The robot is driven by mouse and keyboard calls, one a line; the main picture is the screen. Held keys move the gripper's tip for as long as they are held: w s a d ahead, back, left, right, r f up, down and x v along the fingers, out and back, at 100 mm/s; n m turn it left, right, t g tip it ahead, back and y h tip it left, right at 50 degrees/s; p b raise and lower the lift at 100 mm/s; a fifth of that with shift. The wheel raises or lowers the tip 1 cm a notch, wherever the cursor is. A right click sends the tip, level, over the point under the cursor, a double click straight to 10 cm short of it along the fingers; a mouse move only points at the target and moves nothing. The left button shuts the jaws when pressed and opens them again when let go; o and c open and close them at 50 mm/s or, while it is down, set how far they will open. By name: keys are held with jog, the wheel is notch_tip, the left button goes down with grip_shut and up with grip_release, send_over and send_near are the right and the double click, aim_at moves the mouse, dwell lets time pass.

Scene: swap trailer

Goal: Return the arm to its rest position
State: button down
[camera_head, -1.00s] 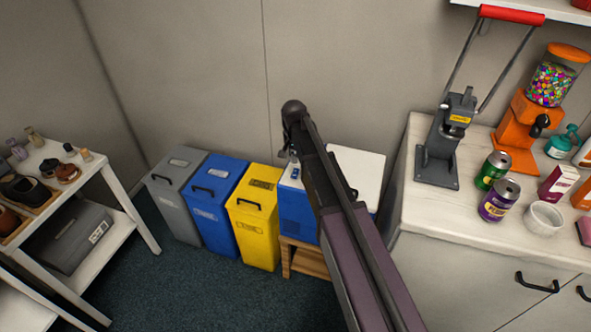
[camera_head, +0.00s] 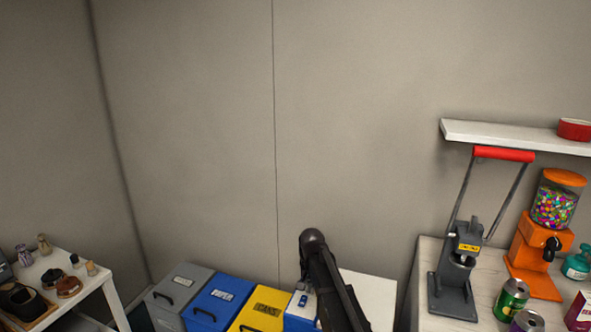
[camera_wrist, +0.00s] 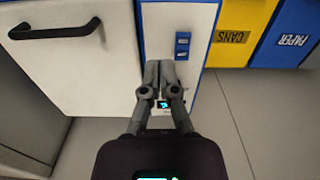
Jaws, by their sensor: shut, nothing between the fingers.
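My gripper (camera_wrist: 158,75) shows in the wrist view with its two grey fingers together and nothing between them. It is in front of a blue-and-white box (camera_wrist: 193,22) with small blue switches; I cannot tell the gap between them. My fingers are hidden in that view.
Grey (camera_head: 177,292), blue (camera_head: 217,302) and yellow (camera_head: 260,310) bins stand in a row left of the box. A counter (camera_head: 428,265) with a lever press (camera_head: 455,280) and candy dispenser (camera_head: 540,240) is right. A black handle (camera_wrist: 55,30) is near.

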jog(key=s+d+r+n+p, duration=0.1)
jog(key=s+d+r+p, duration=0.1)
jog(key=s+d, duration=0.2)
jog(key=s+d+r+n+p, duration=0.1)
jog(key=s+d+r+p, duration=0.1)
jog(key=s, duration=0.8)
jog(key=s+d+r+n+p, duration=0.1)
jog(key=s+d+r+p, duration=0.1)
jog(key=s+d, duration=0.4)
jog(key=shift+s+r+n+p, duration=0.35)
jog(key=shift+s+r, duration=0.1)
jog(key=shift+r, duration=0.3)
dwell(0.3)
